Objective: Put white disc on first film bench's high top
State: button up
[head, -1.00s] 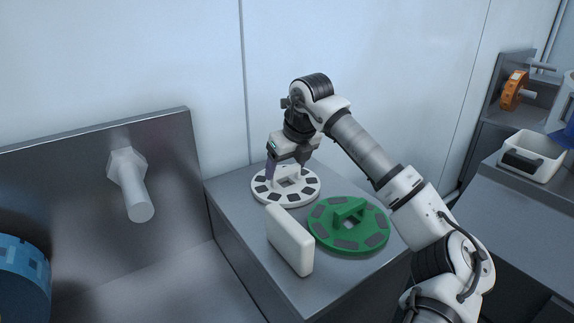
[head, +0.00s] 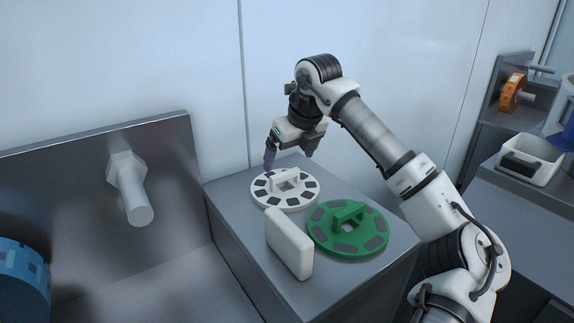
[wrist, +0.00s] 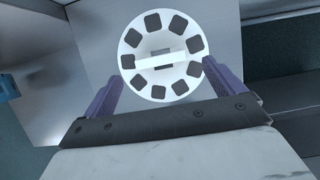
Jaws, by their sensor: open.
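The white disc (head: 265,198) lies flat on the grey metal high top (head: 238,205) at its back left part. It has dark pads around it and a raised white bar across its middle. My gripper (head: 290,162) is open and empty just above and behind the disc, apart from it. In the wrist view the disc (wrist: 163,28) lies ahead of the two purple fingers (wrist: 160,85), which stand wide apart with nothing between them.
A green disc (head: 318,236) lies on the same top, right of the white one. A white block (head: 289,244) stands upright at the front. Left is a metal panel with a white peg (head: 136,200) and a blue roll (head: 22,275). A white bin (head: 532,160) stands far right.

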jog(key=v, duration=0.7)
jog(key=shift+r, duration=0.15)
jog(key=shift+c, duration=0.3)
dwell(0.7)
